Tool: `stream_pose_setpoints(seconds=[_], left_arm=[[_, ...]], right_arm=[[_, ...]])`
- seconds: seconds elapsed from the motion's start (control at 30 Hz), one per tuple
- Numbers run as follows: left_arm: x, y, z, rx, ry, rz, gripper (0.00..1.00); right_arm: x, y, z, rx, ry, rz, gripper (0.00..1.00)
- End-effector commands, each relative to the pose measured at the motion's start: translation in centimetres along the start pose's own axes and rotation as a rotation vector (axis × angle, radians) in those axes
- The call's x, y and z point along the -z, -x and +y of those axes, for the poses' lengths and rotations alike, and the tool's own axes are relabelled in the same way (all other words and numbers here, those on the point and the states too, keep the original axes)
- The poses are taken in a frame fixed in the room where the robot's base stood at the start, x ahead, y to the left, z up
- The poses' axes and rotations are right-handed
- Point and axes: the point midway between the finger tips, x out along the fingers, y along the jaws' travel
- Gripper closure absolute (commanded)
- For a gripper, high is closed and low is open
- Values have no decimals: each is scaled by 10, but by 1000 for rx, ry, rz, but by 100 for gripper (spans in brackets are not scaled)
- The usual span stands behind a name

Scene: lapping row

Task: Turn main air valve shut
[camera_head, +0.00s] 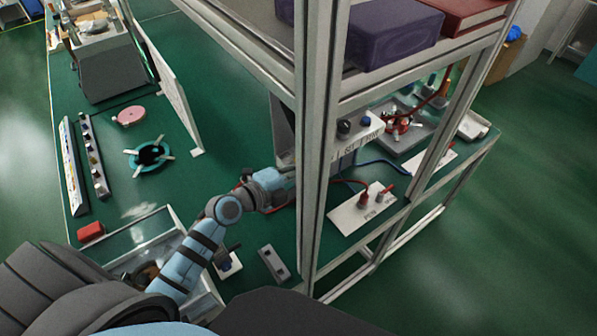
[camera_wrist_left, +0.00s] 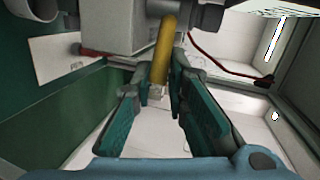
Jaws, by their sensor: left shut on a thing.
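A yellow valve lever (camera_wrist_left: 164,52) hangs from grey fittings at the top of the left wrist view. It runs down between the two teal-padded fingers of my left gripper (camera_wrist_left: 157,82). The gripper is shut on the lever near its lower end. In the head view my left arm reaches right across the green table. Its gripper (camera_head: 284,187) is at the shelf post, which hides the fingertips and the lever. My right gripper does not show in either view.
The shelf's upright post (camera_head: 311,150) stands close beside my left gripper. A white plate (camera_head: 352,215) with red connectors lies right of it. A clear bin (camera_head: 150,232), a grey block (camera_head: 272,263) and a teal ring (camera_head: 150,166) are on the table.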

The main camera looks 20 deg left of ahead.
Motion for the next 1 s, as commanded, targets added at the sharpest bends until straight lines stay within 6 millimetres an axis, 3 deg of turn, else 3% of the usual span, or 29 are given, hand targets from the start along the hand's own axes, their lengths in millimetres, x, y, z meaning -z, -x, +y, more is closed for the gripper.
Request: stream_pose_setpoints(seconds=[0.4, 0.97, 1.0], left_arm=[[4, -13, -5, 30, 59, -219, 100], [3, -15, -5, 33, 66, -258, 100], [3, -15, -6, 34, 66, -258, 83]], right_arm=[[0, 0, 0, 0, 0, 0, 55], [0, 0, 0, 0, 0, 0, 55], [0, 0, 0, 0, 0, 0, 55]])
